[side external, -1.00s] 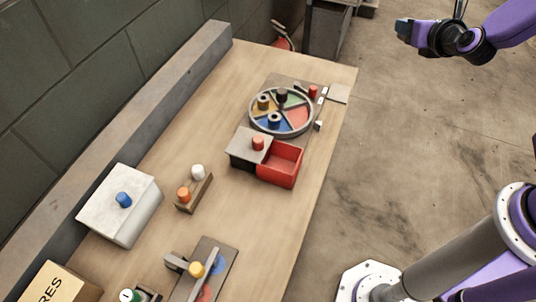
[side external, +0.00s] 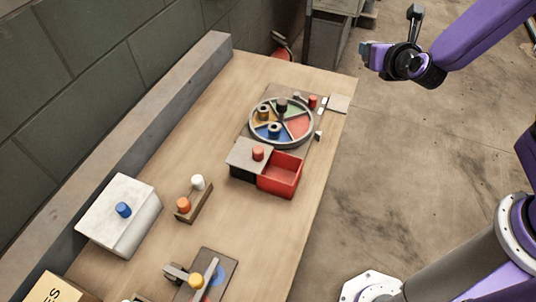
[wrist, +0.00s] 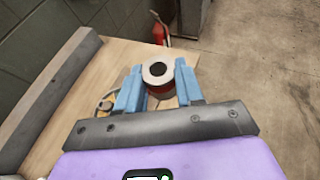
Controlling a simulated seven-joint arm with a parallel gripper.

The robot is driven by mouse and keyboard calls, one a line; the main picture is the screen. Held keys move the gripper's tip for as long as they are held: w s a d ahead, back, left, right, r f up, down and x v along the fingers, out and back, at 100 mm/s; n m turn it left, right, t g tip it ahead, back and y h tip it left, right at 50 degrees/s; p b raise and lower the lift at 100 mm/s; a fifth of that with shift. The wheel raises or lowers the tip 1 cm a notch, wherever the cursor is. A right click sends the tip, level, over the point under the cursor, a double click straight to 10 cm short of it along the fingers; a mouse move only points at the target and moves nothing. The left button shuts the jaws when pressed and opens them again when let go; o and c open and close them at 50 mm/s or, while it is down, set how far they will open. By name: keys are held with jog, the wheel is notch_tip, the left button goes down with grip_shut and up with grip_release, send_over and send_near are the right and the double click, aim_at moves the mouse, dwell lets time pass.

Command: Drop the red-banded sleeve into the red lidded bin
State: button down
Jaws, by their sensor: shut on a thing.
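My gripper (wrist: 158,93) is shut on the red-banded sleeve (wrist: 158,72), a pale round piece with a dark hole and a red band lower down. The blue fingers stand on either side of it. In the side view my gripper (side external: 368,56) is high at the upper right, beyond the table's right edge; the sleeve cannot be made out there. The red bin (side external: 292,183) stands on the table, well to the lower left of my gripper. Its red compartment is open and looks empty. A grey lid with a red knob (side external: 258,153) covers the dark part beside it.
A round divided tray (side external: 309,134) with several small pieces sits behind the bin. A wooden block with pegs (side external: 205,203), a white box with a blue knob (side external: 140,215) and a fixture with a yellow knob (side external: 222,262) are nearer. Bare tabletop lies between them.

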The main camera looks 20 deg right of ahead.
jog(key=s+a+f, duration=0.3)
jog(key=a+f, duration=0.3)
jog(key=a, duration=0.6)
jog(key=s+a+f, duration=0.3)
jog(key=a+f, duration=0.2)
jog(key=a, duration=0.6)
notch_tip(320, 180, down, 6)
jog(key=shift+f, duration=0.15)
jog(key=shift+a, duration=0.1)
jog(key=c, duration=0.6)
grip_release()
jog(key=shift+s, duration=0.1)
jog(key=shift+c, duration=0.2)
jog(key=v, duration=1.7)
jog(key=shift+s, duration=0.25)
